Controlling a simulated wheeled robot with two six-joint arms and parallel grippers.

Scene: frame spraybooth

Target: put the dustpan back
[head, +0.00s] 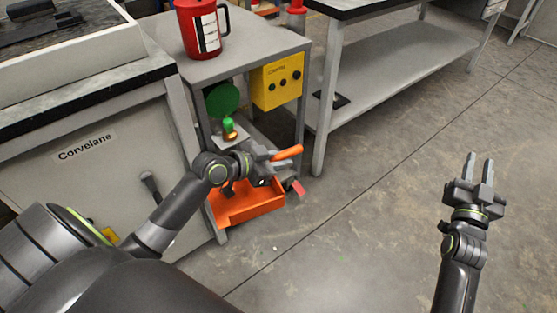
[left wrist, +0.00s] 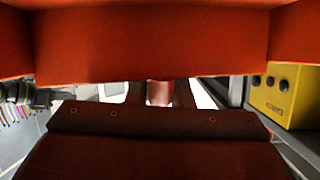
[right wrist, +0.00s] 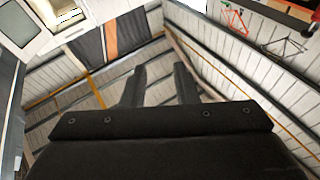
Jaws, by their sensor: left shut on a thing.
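The orange dustpan (head: 246,207) is low beside the grey metal stand, with its open pan facing up. My left gripper (head: 284,170) is shut on its handle, which also shows between the fingers in the left wrist view (left wrist: 159,93). An orange bar end (head: 288,152) sticks out past the fingers. The orange-red pan fills the top of the left wrist view. Whether the pan touches the floor or the stand, I cannot tell. My right gripper (head: 481,168) is open and empty over bare floor at the right.
The grey stand (head: 245,45) carries a red mug-like can (head: 203,28), a yellow control box (head: 277,81), a green disc (head: 222,99) and a small green-topped item (head: 229,128). A workbench with a lower shelf (head: 390,60) stands behind. The floor at the right is clear.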

